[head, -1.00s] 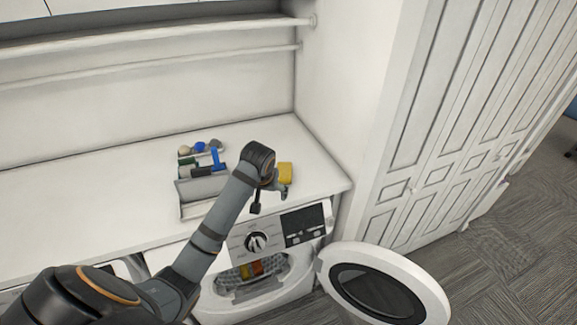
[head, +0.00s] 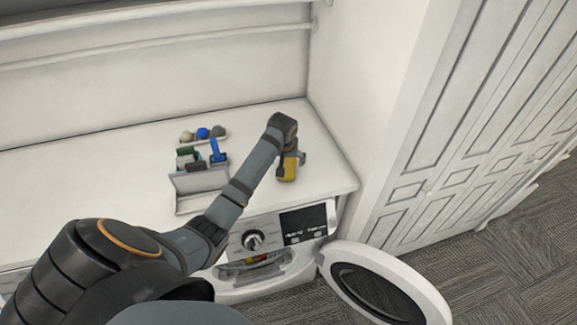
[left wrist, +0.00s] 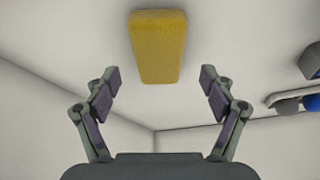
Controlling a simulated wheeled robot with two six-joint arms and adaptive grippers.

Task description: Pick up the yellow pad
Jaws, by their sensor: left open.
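The yellow pad (head: 289,168) is on the white counter near its right end, partly hidden by my left gripper in the head view. In the left wrist view the yellow pad (left wrist: 158,46) lies ahead of the fingertips, centred between them and touching neither finger. My left gripper (head: 291,158) is over the pad in the head view. In the left wrist view the gripper (left wrist: 159,80) is open with its fingers wide apart and empty. My right gripper does not show.
A grey tray (head: 200,200) with blue, green and dark items stands left of my arm. Several small balls (head: 203,133) sit behind it. Below the counter is a washing machine (head: 262,240) with its round door (head: 385,285) swung open. A white side wall (head: 350,90) bounds the counter's right.

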